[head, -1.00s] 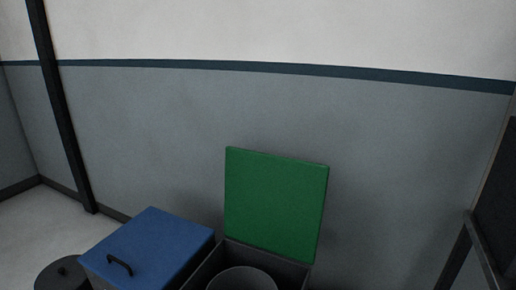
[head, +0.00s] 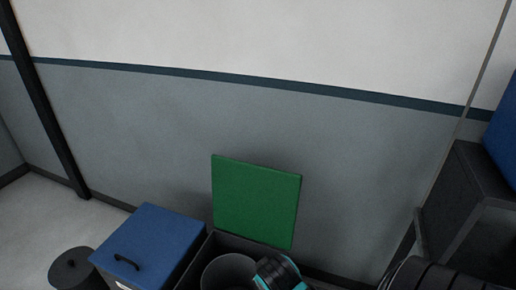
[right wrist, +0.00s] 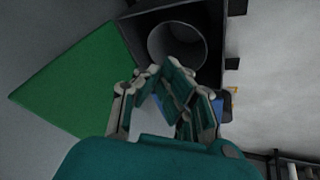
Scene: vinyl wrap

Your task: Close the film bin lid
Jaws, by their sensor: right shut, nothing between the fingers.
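The green lid (head: 256,201) stands open and upright against the grey wall, behind its dark box-shaped bin (head: 252,243). A round grey container (head: 228,271) sits inside the bin. My right gripper (head: 279,272), dark with teal parts, is at the bottom edge of the head view, in front of the bin's right part; its fingertips are not clear there. In the right wrist view its fingers (right wrist: 178,88) are shut and empty. That view shows the green lid (right wrist: 72,88) at left and the round container (right wrist: 178,45) beyond the fingers. My left gripper is out of view.
A blue-lidded bin (head: 152,243) with a black handle stands closed, left of the open bin. A small round dark bin (head: 74,267) is farther left. A dark stand (head: 478,205) with a blue object (head: 505,135) is at right. Floor shows at far left.

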